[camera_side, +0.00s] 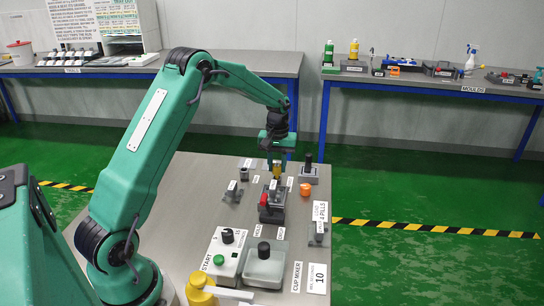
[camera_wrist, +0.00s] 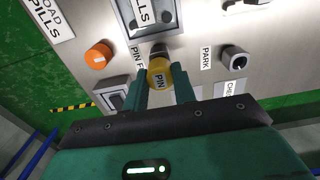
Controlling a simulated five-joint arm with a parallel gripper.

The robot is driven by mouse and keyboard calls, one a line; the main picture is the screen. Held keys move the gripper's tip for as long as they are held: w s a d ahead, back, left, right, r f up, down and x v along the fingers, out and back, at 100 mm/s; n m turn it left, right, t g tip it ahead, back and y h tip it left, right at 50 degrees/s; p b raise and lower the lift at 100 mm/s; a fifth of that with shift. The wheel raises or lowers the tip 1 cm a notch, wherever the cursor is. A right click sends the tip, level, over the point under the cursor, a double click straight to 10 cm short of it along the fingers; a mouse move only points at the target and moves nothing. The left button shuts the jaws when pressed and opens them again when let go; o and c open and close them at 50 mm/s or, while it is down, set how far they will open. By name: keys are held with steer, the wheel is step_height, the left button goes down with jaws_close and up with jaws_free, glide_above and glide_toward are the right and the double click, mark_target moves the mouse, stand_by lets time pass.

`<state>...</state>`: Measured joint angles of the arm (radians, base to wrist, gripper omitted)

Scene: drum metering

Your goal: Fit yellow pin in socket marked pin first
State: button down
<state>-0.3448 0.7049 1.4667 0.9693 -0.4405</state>
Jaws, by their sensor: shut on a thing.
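The yellow pin (camera_wrist: 159,76), its top marked PIN, is between the two fingers of my gripper (camera_wrist: 162,92) in the wrist view. My gripper is shut on it. A label starting "PIN F" (camera_wrist: 137,58) is beside the pin in the wrist view, partly covered. The socket it marks is mostly hidden by the pin and fingers. I cannot tell whether the pin touches or enters it.
A grey block with a dark round hole (camera_wrist: 235,60) stands by the PARK label at the right in the wrist view. An orange cap (camera_wrist: 98,55) is at the left. In the side view, a block with a black knob (camera_side: 308,168) and a START box (camera_side: 222,252) stand nearby.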

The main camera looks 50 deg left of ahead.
mark_target(277, 165)
steer(key=shift+f, duration=0.85)
steer(key=c, duration=1.1)
jaws_free()
steer(key=shift+o, duration=0.2)
steer(key=shift+r, duration=0.1)
steer(key=shift+r, duration=3.8)
